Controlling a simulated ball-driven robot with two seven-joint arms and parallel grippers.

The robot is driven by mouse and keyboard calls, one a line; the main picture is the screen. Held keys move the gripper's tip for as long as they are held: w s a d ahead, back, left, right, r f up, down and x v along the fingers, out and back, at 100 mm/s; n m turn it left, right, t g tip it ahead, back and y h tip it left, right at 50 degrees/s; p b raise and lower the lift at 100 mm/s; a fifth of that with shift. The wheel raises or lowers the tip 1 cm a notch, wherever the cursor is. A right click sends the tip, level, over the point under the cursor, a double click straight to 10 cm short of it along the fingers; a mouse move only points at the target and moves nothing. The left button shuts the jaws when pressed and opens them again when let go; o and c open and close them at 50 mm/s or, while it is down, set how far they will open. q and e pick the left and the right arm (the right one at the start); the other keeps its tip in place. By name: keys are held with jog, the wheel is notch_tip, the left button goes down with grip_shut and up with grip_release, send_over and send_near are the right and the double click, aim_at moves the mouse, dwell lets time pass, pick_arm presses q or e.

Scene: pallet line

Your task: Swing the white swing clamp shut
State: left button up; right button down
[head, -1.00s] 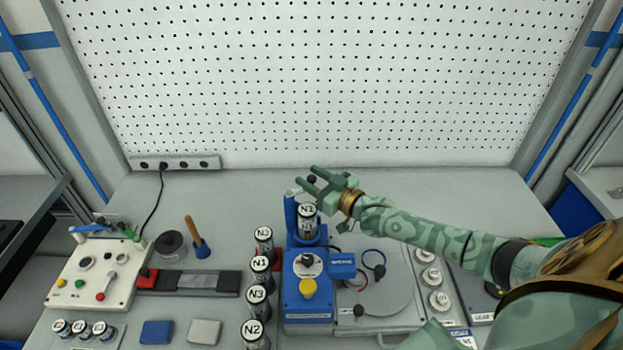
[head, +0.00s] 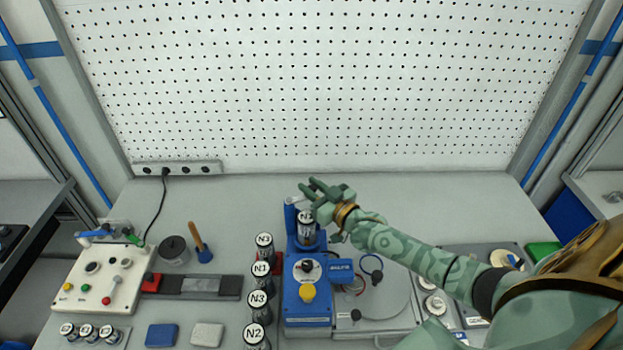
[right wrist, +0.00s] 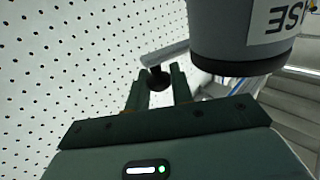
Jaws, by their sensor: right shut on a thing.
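The white swing clamp (head: 294,199) is a pale arm at the top of the blue station (head: 307,314), near its rear post. In the right wrist view, its light bar (right wrist: 165,53) carries a black knob (right wrist: 157,79). My right gripper (head: 312,188) is shut on this knob, and its two fingers also show in the right wrist view (right wrist: 157,88). A cell (head: 307,232) with an N label stands upright in the station, just below the gripper in the picture. The gripper hides part of the clamp. My left gripper is out of view.
A row of upright labelled cells (head: 258,301) stands left of the station. A grey round-topped unit (head: 378,300) with cables lies to its right, under my right arm. The pegboard (head: 330,80) rises behind. The rear table left of the station is mostly clear.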

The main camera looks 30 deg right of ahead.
jog(key=h+p, duration=0.1)
jog(key=m+h+p, duration=0.1)
jog(key=s+m+h+p, duration=0.1)
jog(key=shift+s+a+r+p, duration=0.1)
jog(key=shift+a+r+p, duration=0.15)
jog(key=shift+p, duration=0.1)
jog(key=shift+s+a+f+m+h+p, duration=0.15)
jog(key=shift+s+m+h+p, duration=0.15)
jog(key=shift+m+h+p, duration=0.6)
jog(key=shift+s+a+f+m+h+p, duration=0.2)
jog(key=shift+m+h, duration=0.3)
jog(key=shift+h, duration=0.8)
jog(key=shift+s+r, duration=0.1)
jog(key=c, duration=1.3)
grip_release()
jog(key=v, duration=1.6)
jog(key=shift+s+a+r, duration=0.1)
jog(key=shift+a+r, duration=0.05)
jog(key=shift+r, duration=0.1)
jog(key=shift+c, duration=0.2)
